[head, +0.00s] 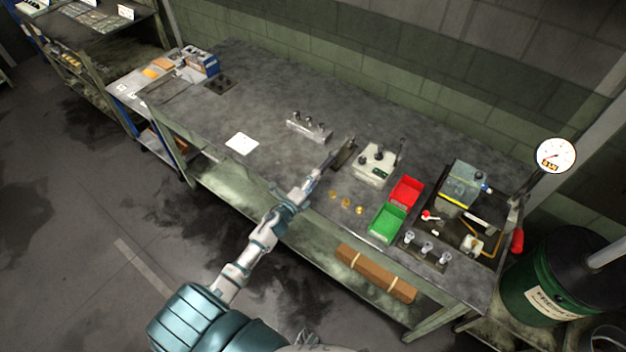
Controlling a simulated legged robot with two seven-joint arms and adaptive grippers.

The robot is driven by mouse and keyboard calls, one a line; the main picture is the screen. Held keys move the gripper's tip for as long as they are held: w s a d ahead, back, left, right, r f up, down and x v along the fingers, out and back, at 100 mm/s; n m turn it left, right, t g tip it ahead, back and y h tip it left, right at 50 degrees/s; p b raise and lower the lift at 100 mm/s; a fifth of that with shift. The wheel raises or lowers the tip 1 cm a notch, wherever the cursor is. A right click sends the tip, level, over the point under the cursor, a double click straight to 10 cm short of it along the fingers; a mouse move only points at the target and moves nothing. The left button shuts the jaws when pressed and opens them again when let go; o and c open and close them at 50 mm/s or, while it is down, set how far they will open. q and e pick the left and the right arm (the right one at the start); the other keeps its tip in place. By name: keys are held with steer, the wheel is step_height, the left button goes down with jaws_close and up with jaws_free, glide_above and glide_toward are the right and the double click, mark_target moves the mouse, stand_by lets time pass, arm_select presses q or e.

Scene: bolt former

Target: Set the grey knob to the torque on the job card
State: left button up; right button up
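A pale control box (375,165) stands on the bench at mid-right. It has small knobs (379,149) on top and a small dark green panel on its front. The knobs are too small to tell which one is grey or where it points. A white card (242,143) lies flat on the bench to the left; its writing cannot be read. My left gripper (343,152) is over the bench just left of the control box, apart from the knobs as far as I can see. Its dark fingers are too small to tell open from shut.
Red (406,192) and green (387,223) bins stand right of the box, with several brass-coloured pieces (346,203) beside them. A block with upright pegs (309,127) stands behind my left arm. A machine (460,186) and round gauge (555,155) are far right. The bench's left half is mostly clear.

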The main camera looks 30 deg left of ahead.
arm_select(q)
steer(key=s, duration=1.2)
steer(key=shift+a+f, duration=0.15)
steer(key=shift+a, duration=0.25)
steer(key=s+d+f+n+g+y, duration=0.1)
steer(key=s+f+n+g, duration=0.3)
steer(key=f, duration=0.7)
steer(key=s+d+f+n+g, duration=0.15)
steer(key=s+f+n, duration=0.3)
steer(key=f, duration=0.75)
steer(key=s+d+f+n+g+y, duration=0.1)
steer(key=s+f+n+g, duration=0.3)
steer(key=f, duration=0.7)
steer(key=s+d+f+n+g, duration=0.2)
steer(key=s+f, duration=0.3)
steer(key=s, duration=0.5)
steer(key=s+d+f+n+g, duration=0.2)
steer(key=s+d+f+g, duration=0.1)
steer(key=s, duration=0.7)
steer(key=s+d+f+n+g+h, duration=0.1)
steer(key=s+d+f+n+g, duration=0.1)
steer(key=s+f, duration=0.5)
steer(key=s+d+g, duration=0.1)
steer(key=s, duration=0.2)
steer(key=shift+d+f, duration=0.4)
